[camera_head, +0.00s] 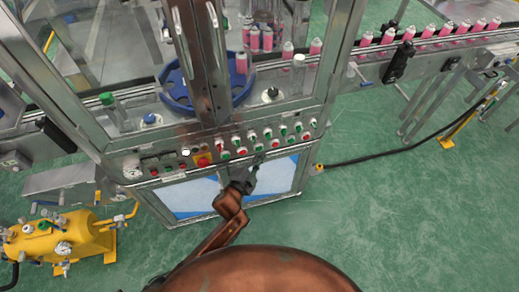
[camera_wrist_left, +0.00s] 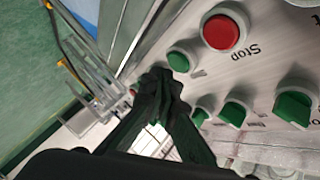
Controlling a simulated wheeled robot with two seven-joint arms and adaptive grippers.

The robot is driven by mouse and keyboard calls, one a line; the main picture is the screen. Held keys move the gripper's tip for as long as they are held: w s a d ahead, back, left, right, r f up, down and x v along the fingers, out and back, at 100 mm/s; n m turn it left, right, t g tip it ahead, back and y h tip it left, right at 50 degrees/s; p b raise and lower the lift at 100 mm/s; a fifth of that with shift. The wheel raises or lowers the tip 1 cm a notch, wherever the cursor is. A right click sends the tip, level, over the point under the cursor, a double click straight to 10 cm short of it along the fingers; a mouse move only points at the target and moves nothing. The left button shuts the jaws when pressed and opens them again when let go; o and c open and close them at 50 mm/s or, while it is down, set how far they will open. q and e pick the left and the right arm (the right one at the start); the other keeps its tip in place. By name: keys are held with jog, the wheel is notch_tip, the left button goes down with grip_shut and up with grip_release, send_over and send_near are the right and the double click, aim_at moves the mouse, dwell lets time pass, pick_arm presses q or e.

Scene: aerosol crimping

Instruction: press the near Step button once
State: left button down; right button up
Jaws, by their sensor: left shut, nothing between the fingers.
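The machine's front control panel (camera_head: 215,157) carries rows of small green, red and white buttons and knobs. I cannot tell which of them is the near Step button, as the labels are too small in the head view. My left gripper (camera_head: 257,163) is shut and empty, with its tips by the lower edge of the panel. In the left wrist view its fingertips (camera_wrist_left: 160,78) are close to a small green button (camera_wrist_left: 178,61); I cannot tell whether they touch. A large red button (camera_wrist_left: 221,32) has a label reading like "Stop". My right gripper is out of view.
A glazed cabinet with a blue turntable (camera_head: 176,98) stands above the panel. A conveyor (camera_head: 430,45) with several pink cans runs off to the right. A yellow tank unit (camera_head: 55,243) stands at lower left.

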pick_arm(q)
jog(key=shift+w, duration=0.15)
jog(key=shift+w+a, duration=0.1)
jog(key=shift+w, duration=0.15)
